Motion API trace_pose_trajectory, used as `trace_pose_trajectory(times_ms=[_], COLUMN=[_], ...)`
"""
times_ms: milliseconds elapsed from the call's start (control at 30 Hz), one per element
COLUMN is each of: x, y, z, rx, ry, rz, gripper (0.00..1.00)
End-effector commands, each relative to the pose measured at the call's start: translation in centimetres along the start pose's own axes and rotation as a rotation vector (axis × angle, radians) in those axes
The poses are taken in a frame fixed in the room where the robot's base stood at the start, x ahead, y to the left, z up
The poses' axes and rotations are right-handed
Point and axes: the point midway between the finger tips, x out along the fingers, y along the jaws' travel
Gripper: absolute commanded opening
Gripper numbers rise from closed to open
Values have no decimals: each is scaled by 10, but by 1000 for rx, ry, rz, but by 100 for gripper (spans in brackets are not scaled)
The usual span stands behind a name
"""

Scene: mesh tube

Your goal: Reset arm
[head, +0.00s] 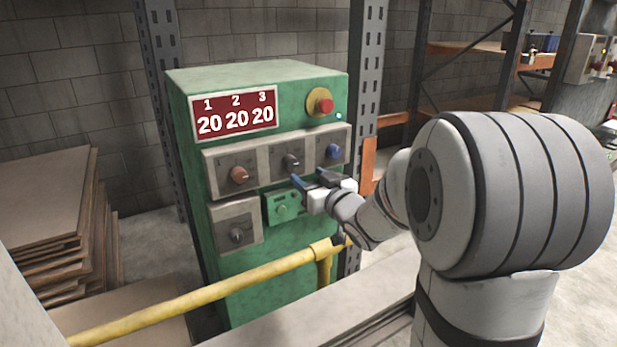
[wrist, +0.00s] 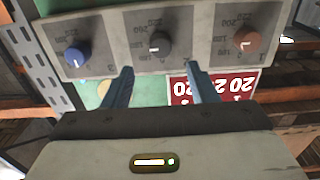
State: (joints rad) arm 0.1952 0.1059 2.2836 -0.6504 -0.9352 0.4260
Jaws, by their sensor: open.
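My gripper (head: 308,180) is in front of the green control cabinet (head: 260,280), just below the row of knobs. In the wrist view my gripper (wrist: 160,80) shows two blue-grey fingers apart with nothing between them. The wrist picture is upside down relative to the cabinet. The cabinet has an orange-brown knob (head: 239,175), a dark middle knob (head: 290,162) and a blue knob (head: 333,152). The fingertips are near the dark knob; I cannot tell whether they touch the panel. A red display (head: 235,113) reads 20, 20, 20 under 1, 2, 3.
A red button (head: 324,105) is at the cabinet's upper right. A lower switch (head: 236,235) and a small green box (head: 282,206) sit below the knobs. A yellow rail (head: 200,292) crosses in front. Stacked boards (head: 45,215) stand left; metal racks stand behind.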

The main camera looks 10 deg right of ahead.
Motion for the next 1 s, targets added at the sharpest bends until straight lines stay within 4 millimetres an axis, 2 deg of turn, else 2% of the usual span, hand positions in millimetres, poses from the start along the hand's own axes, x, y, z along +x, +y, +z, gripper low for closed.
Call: trace_pose_trajectory(times_ms=[233, 367, 533, 667, 900, 1000], x=[-6, -26, -72, -117, -212, -246], y=[3, 10, 10, -2, -49, -71], z=[-6, -9, -5, 1, 8, 9], rx=[-12, -23, -9, 26, 123, 161], ry=[-63, -208, -461, -668, -1054, -1184], rz=[57, 168, 304, 364, 361, 326], gripper=[53, 53, 53, 53, 53, 53])
